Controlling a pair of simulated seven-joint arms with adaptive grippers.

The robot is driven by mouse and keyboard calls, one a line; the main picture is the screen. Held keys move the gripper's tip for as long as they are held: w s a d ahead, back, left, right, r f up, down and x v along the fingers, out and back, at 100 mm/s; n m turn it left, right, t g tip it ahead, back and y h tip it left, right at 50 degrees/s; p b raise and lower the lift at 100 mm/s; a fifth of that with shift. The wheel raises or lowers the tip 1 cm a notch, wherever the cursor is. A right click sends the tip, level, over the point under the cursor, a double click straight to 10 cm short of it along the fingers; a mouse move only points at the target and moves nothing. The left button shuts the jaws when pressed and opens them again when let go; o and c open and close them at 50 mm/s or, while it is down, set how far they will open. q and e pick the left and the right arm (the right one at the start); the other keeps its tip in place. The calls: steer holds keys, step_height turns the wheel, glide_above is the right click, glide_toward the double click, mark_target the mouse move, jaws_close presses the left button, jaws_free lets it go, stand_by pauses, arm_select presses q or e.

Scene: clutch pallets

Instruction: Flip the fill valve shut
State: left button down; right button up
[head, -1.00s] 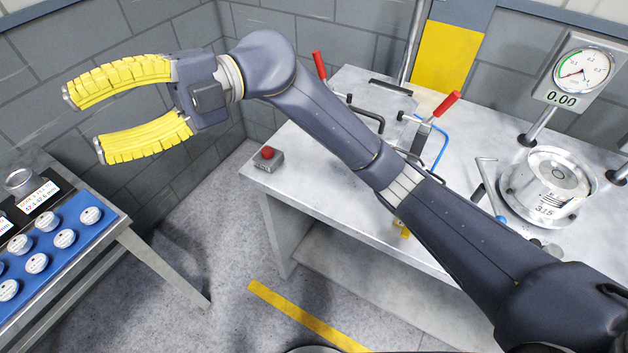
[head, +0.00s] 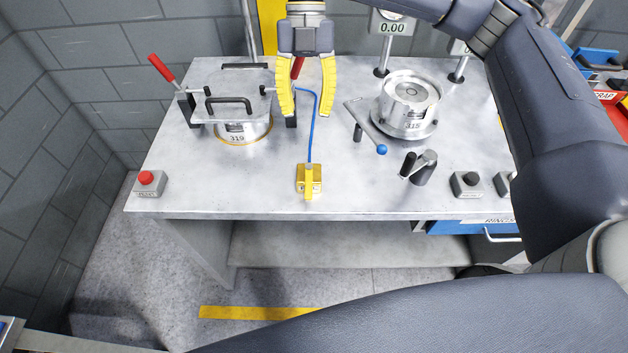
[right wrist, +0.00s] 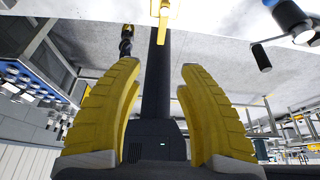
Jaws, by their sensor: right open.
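The fill valve (head: 309,180) is a small yellow block with a yellow lever on the front part of the steel table, with a blue hose (head: 312,135) running back from it. The lever points toward the front edge, roughly in line with the hose. A yellow part that looks like the valve also shows at the top of the right wrist view (right wrist: 160,10). My right gripper (head: 308,112) has yellow padded fingers, spread apart and empty. In the head view its fingertips appear just behind the valve, apart from it. My left gripper is not in view.
Left of the gripper stands a clamped fixture (head: 243,131) with black handles and a red-handled clamp (head: 162,68). A round metal pot (head: 410,101) and a lever with a blue knob (head: 381,150) stand to the right. A red button box (head: 147,183) sits at the front left corner.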

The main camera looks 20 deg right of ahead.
mark_target(309, 187)
steer(key=x, duration=1.7)
steer(key=shift+f, duration=0.15)
jaws_close()
